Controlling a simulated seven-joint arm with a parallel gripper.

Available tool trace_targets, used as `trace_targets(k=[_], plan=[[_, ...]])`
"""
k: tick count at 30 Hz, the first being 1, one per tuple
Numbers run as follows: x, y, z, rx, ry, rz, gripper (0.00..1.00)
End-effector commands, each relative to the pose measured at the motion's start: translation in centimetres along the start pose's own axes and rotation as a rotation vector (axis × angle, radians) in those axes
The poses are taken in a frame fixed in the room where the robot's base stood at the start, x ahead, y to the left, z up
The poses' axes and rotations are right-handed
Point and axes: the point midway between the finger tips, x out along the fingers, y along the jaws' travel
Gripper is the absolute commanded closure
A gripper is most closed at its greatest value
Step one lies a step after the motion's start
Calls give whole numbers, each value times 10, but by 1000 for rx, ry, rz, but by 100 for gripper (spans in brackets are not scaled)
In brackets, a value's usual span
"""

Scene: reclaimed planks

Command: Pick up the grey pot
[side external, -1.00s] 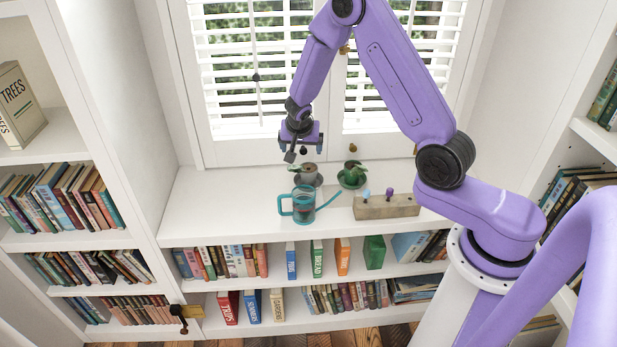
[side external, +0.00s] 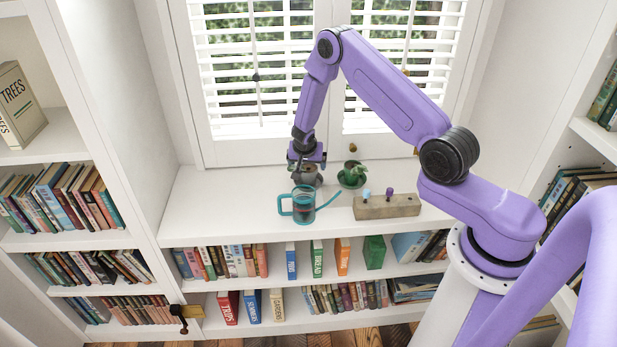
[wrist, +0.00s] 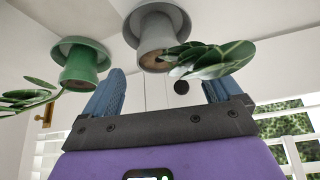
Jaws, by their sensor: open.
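The grey pot (side external: 312,178) stands on the white window-seat top, behind the watering can. A plant with dark green leaves grows in it. My gripper (side external: 302,164) is right above the pot and partly hides it in the side view. The wrist view, which looks turned over, shows the grey pot (wrist: 157,32) on its saucer, just beyond the two blue fingers. My gripper (wrist: 163,82) is open there, its fingers wide apart and empty. The leaves reach toward the right finger. Whether a finger touches the pot or leaves cannot be told.
A green pot (side external: 352,178) with a plant stands just right; the wrist view shows it at left (wrist: 80,66). A teal-handled watering can (side external: 303,206) stands in front. A wooden block (side external: 388,207) with small knobs lies to the right. The seat's left part is clear.

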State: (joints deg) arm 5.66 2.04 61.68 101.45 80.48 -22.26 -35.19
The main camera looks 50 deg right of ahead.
Motion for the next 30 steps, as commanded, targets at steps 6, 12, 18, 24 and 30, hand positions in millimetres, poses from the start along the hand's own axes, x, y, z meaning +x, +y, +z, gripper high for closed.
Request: trace_targets(k=[6, 12, 18, 24, 30], plan=[[10, 0, 0, 0, 0, 0, 8], [36, 0, 0, -1, 0, 0, 8], [54, 0, 0, 0, 0, -1, 8], [56, 0, 0, -1, 0, -1, 8], [56, 0, 0, -1, 0, -1, 41]])
